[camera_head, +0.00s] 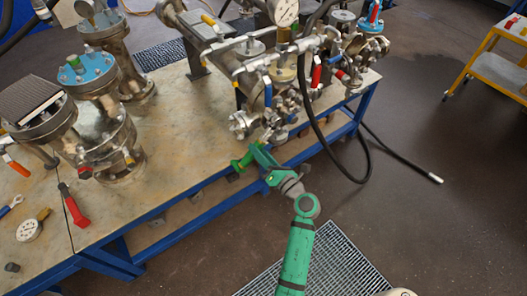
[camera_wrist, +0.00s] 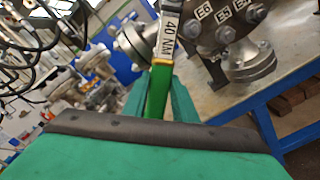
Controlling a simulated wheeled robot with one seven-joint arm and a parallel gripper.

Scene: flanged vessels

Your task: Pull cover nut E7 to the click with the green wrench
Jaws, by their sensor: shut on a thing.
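My gripper (camera_head: 256,156) is over the front edge of the bench, and in the wrist view my gripper (camera_wrist: 158,98) is shut on the green wrench (camera_wrist: 157,88). The wrench has a white label reading 40 NM and points up and away from the jaws. Its green end (camera_head: 239,164) shows in the head view. A metal vessel (camera_wrist: 215,38) with labels E6, E5 and a third, partly cut-off label is at the upper right of the wrist view. The wrench's far end is out of the wrist frame. I cannot make out cover nut E7 or any contact with it.
Valves and pipework (camera_head: 290,85) crowd the right of the bench (camera_head: 165,165). Flanged vessels with blue covers (camera_head: 88,70) stand at left. A red-handled tool (camera_head: 74,206) lies near the front edge. A black hose (camera_head: 400,155) hangs to the floor. A yellow trolley (camera_head: 497,68) is far right.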

